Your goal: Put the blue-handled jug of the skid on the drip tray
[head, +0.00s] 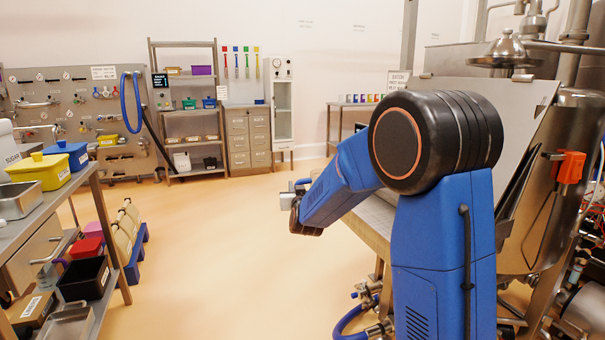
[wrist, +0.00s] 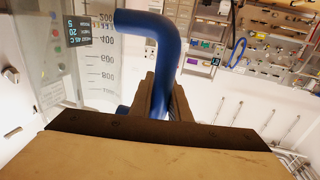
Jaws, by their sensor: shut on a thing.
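The clear jug (wrist: 100,70) with printed volume marks fills the upper left of the wrist view. Its blue handle (wrist: 170,40) runs down between the two fingers of my gripper (wrist: 165,85), which is shut on it. The wrist picture is upside down, with the marks inverted. What is under the jug is not shown. In the head view my blue arm hides the jug and most of my gripper. I cannot pick out the drip tray for certain in either view.
A steel bench (head: 100,185) at left holds a yellow tub (head: 38,170) and a blue tub (head: 66,154). A steel hopper (head: 560,190) with an orange box (head: 569,167) stands at right, close to my arm. A worktop (head: 375,213) lies partly behind my arm. The middle floor is clear.

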